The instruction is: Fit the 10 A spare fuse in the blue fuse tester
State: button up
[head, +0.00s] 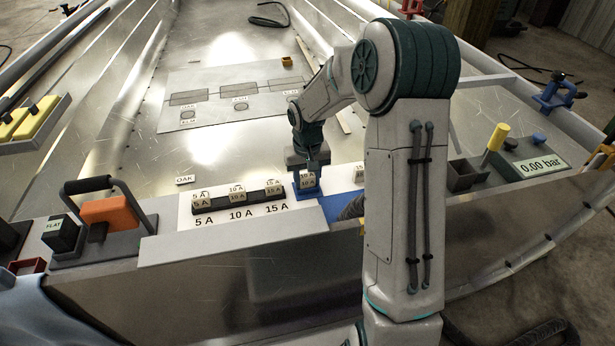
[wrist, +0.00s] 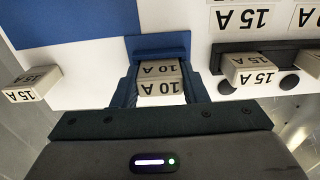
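The 10 A spare fuse (wrist: 161,82) is a cream block marked 10 A on two faces. It sits between the two fingers of my gripper (wrist: 163,92), which close against its sides. In the head view the fuse (head: 307,180) shows below my gripper (head: 308,172), upright at the blue fuse tester (head: 307,191). In the wrist view the tester (wrist: 160,42) is the blue block right behind the fuse. The fuse's lower end is hidden, so I cannot tell how deep it sits in the tester.
A black fuse rack (head: 222,199) with several fuses stands left of the tester, on a white label board. A loose 15 A fuse (wrist: 30,84) lies to the tester's other side, near a blue area (head: 342,205). An orange-bodied device (head: 108,212) stands farther left.

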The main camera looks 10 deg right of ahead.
aim_at(307, 175)
jog(key=shift+o, duration=0.3)
notch_tip(307, 175, up, 11)
jog(key=p, duration=0.4)
jog(key=shift+r+p, duration=0.2)
jog(key=shift+p, duration=0.1)
jog(key=s+r, duration=0.3)
jog(key=s, duration=0.9)
jog(key=s+r+t, duration=0.1)
jog(key=s+r, duration=0.2)
jog(key=s, duration=0.9)
jog(key=shift+s, duration=0.25)
jog(key=shift+a+r, duration=0.1)
notch_tip(307, 175, up, 29)
jog(key=t+p, duration=0.1)
jog(key=p, duration=2.5)
jog(key=shift+r+t+p, duration=0.15)
jog(key=shift+t+p, duration=0.15)
jog(key=shift+p, duration=0.05)
